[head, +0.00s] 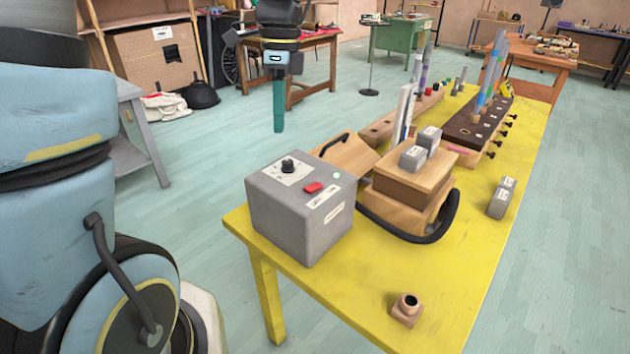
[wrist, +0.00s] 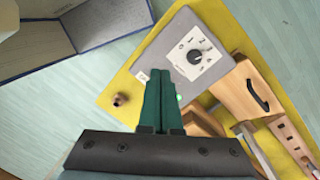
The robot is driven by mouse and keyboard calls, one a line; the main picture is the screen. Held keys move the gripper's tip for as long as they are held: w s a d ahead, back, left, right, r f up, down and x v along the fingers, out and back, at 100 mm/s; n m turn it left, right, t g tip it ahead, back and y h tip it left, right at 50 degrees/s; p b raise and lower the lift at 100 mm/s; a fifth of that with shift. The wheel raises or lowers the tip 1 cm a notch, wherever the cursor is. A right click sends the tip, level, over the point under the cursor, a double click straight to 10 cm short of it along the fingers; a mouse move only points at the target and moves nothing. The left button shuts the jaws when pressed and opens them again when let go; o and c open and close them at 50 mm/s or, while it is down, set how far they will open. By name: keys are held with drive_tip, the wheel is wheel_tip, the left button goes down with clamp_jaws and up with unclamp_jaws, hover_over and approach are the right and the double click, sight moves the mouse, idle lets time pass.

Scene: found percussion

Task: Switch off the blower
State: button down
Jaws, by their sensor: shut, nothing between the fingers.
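The blower is a grey box (head: 300,225) on the near left corner of the yellow table. On its top are a black knob (head: 288,165) on a white dial plate, a red switch (head: 313,188) and a pale green lamp (head: 337,175). My gripper (head: 279,127) hangs in the air with its teal fingers shut and empty, pointing down. In the wrist view the fingers (wrist: 160,75) lie across the grey box top, left of the black knob (wrist: 194,57). The green lamp (wrist: 179,97) shows beside the fingers, and the red switch is not visible there.
A wooden bellows with grey weights (head: 413,158) and a black hose (head: 437,225) stands right of the blower. A small wooden socket block (head: 407,308) sits near the front. Pipes stand in wooden chests (head: 475,130) farther back. The yellow table's right side (head: 478,250) is mostly clear.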

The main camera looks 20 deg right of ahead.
sight(311, 189)
drive_tip(key=s+d+r+m, duration=0.1)
drive_tip(key=s+d+m, duration=0.2)
drive_tip(key=d+m, duration=0.4)
drive_tip(key=shift+d+r+y+b, duration=0.35)
drive_tip(key=shift+r+y+b, duration=0.05)
drive_tip(key=shift+f, duration=0.1)
drive_tip(key=a+f+p, duration=0.1)
drive_tip(key=f, duration=0.3)
drive_tip(key=s+f+p, duration=0.1)
drive_tip(key=f, duration=0.4)
drive_tip(key=a+f+p, duration=0.1)
drive_tip(key=f, duration=0.3)
drive_tip(key=shift+s+a+f+p, duration=0.15)
drive_tip(key=shift+a+f+p, duration=0.1)
drive_tip(key=shift+a+p, duration=0.05)
